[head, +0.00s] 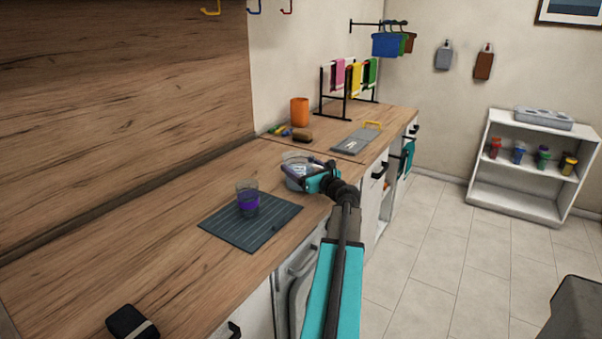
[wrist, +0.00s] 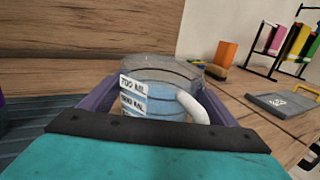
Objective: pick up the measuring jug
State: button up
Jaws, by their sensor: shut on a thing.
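The measuring jug (head: 293,168) is a clear vessel near the counter's front edge, partly hidden by my gripper in the head view. In the wrist view the jug (wrist: 155,75) stands upright between the jaws, with white labels, blue contents or band, and a white handle at its right. My gripper (head: 295,172) is shut on the jug, one finger on each side; its fingers also show in the wrist view (wrist: 160,105). I cannot tell whether the jug's base touches the counter.
A glass with a purple band (head: 248,199) stands on a dark ribbed mat (head: 225,236) left of the jug. Bare counter (head: 120,235) lies at the left.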

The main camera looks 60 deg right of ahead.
jog(key=shift+r, duration=0.3)
jog(key=s+a+r, duration=0.2)
jog(key=s+a, duration=0.2)
jog(key=s, duration=0.2)
jog(key=s+a+r+b, duration=0.1)
jog(key=s+a+r, duration=0.1)
jog(key=s+a, duration=0.2)
jog(key=shift+s+a+r, duration=0.15)
jog(key=shift+s+r, duration=0.1)
jog(key=shift+s, duration=1.5)
jog(key=shift+r, duration=0.1)
dwell(1.5)
jog(key=w+f+n+y+p, duration=0.1)
jog(key=w+n+y+p, duration=0.7)
jog(key=y+p, duration=0.6)
jog(key=n+p, duration=0.1)
jog(key=p, duration=0.9)
jog(key=shift+w+a+f+n+y+p, duration=0.2)
jog(key=shift+w+n+y+p, duration=0.15)
jog(key=shift+n+y, duration=0.05)
